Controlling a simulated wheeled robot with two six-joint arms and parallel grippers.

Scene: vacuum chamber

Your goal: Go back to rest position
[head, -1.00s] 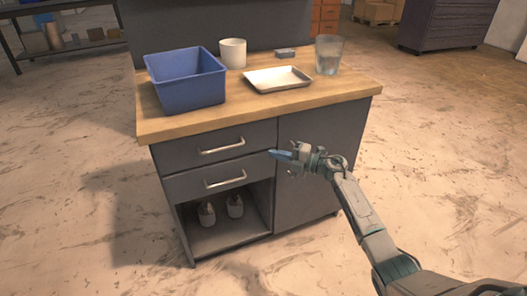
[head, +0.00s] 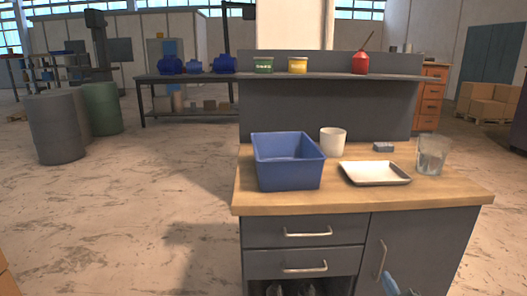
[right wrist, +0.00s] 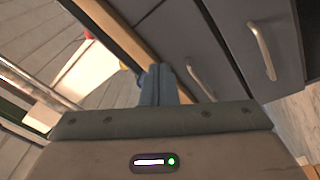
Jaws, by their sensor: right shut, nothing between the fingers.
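My right gripper (head: 397,285) shows at the bottom edge of the head view, in front of the workbench's cabinet door. Only its blue-grey fingers show there; the rest is cut off by the frame. In the right wrist view its fingers (right wrist: 160,85) are together and hold nothing. They point towards the grey cabinet front, apart from the bench top. My left gripper is in neither view.
The workbench (head: 290,207) carries a blue bin (head: 288,171), a white cup (head: 333,142), a white tray (head: 375,173), a clear glass (head: 431,155) and a small grey block (head: 383,147). Barrels (head: 55,130) stand at the left. The floor left of the bench is clear.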

